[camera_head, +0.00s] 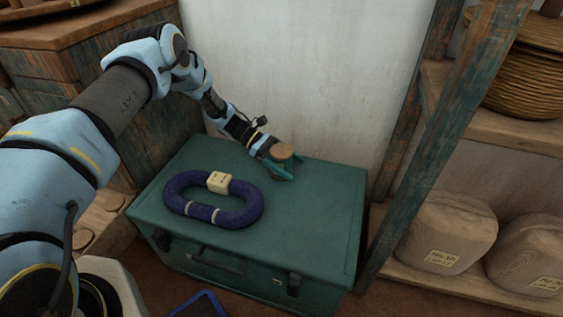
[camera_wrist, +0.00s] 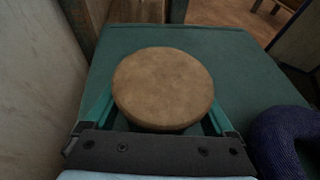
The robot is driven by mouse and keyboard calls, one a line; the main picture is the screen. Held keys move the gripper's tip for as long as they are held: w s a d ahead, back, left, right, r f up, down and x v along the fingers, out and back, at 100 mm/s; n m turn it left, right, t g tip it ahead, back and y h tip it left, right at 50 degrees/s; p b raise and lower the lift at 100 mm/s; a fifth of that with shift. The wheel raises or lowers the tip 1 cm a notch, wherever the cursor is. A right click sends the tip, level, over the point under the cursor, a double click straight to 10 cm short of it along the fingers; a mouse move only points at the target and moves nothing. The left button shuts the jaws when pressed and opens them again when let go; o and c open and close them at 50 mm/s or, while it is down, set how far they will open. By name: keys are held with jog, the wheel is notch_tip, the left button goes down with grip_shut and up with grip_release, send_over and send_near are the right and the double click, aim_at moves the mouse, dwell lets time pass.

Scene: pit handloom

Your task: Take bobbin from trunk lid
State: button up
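The bobbin stands upright on the dark green trunk lid (camera_head: 325,200), toward its back edge. Its round brown top (camera_head: 281,151) shows in the head view. In the wrist view, the bobbin's top disc (camera_wrist: 163,85) fills the middle. My gripper (camera_head: 281,172) is low over the lid at the bobbin. Its two teal fingers are spread, one on each side of the bobbin, in the wrist view (camera_wrist: 163,113). The disc hides the fingertips and most of the bobbin's body. I see no clear grip on it.
A dark blue yarn hank (camera_head: 240,214) with a cream label lies on the lid to the left of the bobbin. A white wall (camera_head: 300,70) rises behind the trunk. A wooden shelf post (camera_head: 440,150) stands close at the right. The lid's right front is clear.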

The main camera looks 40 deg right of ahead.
jog(key=c, duration=0.7)
